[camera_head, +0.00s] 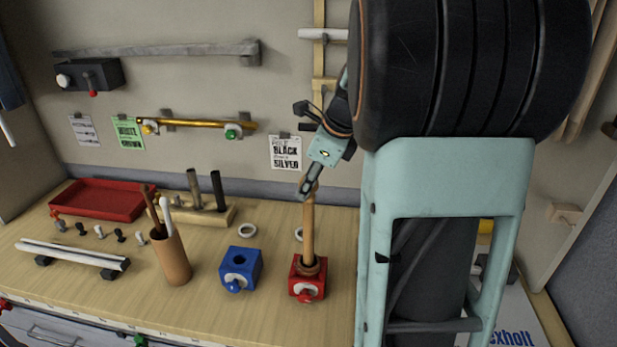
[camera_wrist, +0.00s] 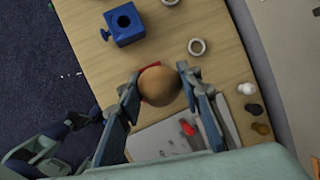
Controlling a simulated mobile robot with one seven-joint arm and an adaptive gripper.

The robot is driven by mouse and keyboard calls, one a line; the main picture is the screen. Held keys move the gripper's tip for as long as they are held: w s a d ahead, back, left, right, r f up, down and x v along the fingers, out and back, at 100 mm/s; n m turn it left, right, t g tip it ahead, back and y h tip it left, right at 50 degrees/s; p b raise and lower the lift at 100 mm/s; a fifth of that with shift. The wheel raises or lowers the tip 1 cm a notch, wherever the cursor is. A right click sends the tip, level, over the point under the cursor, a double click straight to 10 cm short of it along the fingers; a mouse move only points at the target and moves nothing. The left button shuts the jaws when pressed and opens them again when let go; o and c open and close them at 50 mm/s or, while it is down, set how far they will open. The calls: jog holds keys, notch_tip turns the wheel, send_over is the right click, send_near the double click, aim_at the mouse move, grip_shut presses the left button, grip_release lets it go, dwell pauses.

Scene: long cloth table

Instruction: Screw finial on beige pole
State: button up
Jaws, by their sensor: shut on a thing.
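The beige pole (camera_head: 308,228) stands upright in the hole of a red block (camera_head: 308,283) on the table. My gripper (camera_head: 308,185) is at the top of this pole, coming down from the upper right. In the wrist view my gripper (camera_wrist: 158,84) has its two fingers closed on either side of a round tan-brown ball finial (camera_wrist: 160,88). The ball hides the pole below it, and only a bit of the red block shows. The fingers partly cover the finial in the head view, so I cannot tell whether its thread is seated.
A blue block (camera_head: 240,268) with an empty hole stands left of the red one. A cup (camera_head: 173,260) of poles, a red tray (camera_head: 103,200) and several small finials (camera_head: 99,232) are farther left. White rings (camera_head: 247,230) lie behind the blocks.

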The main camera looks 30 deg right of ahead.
jog(key=shift+r+m+h, duration=0.1)
jog(key=shift+m+h, duration=0.2)
jog(key=shift+m, duration=0.2)
jog(key=shift+m+h, duration=0.3)
jog(key=shift+m, duration=0.5)
jog(key=shift+m+h, duration=1)
jog(key=shift+m, duration=1.3)
jog(key=o, duration=1.2)
jog(key=shift+d, duration=0.1)
jog(key=shift+c, duration=0.2)
